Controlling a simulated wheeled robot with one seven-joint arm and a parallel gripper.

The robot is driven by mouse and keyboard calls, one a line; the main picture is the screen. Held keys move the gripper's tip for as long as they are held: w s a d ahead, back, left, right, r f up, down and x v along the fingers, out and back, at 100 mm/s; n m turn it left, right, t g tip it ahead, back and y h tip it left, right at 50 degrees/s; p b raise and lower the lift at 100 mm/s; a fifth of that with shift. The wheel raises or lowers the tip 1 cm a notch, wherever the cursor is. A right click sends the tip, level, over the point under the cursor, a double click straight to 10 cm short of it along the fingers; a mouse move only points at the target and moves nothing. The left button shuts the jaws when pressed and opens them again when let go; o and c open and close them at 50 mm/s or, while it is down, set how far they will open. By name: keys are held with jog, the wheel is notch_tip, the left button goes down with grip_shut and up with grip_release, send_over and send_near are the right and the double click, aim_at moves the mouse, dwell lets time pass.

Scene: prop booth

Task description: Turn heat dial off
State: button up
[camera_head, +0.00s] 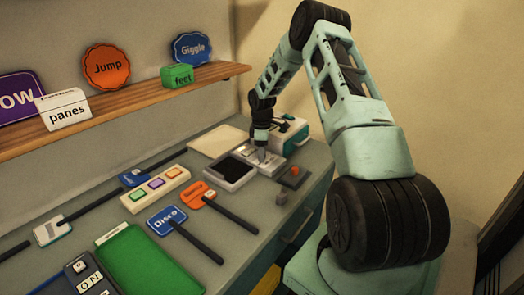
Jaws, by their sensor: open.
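My gripper (262,157) points down over a pale, flat device (274,169) near the far right corner of the counter. The jaws are open, but the fingertips are small, and I cannot tell whether they touch anything. No heat dial can be made out clearly; the gripper and wrist hide part of this area. A small dark box with an orange-red knob (294,171) sits just right of the gripper. A white and teal machine (291,131) stands behind it.
A dark-screened tray (230,174) lies left of the gripper. A button strip (155,190), an orange paddle (200,196), a blue Disco paddle (167,219) and a green board (145,262) cover the counter. A wooden shelf (120,110) with signs runs along the wall.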

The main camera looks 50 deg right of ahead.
jog(key=c, duration=1)
jog(key=shift+m, duration=0.4)
jog(key=m+b, duration=0.1)
jog(key=m, duration=0.3)
jog(key=m+b, duration=0.1)
jog(key=m, duration=0.4)
jog(key=shift+w+b, duration=0.1)
jog(key=shift+b, duration=0.2)
jog(key=m, duration=0.5)
jog(key=shift+b, duration=0.3)
jog(key=m, duration=0.4)
jog(key=shift+m, duration=0.7)
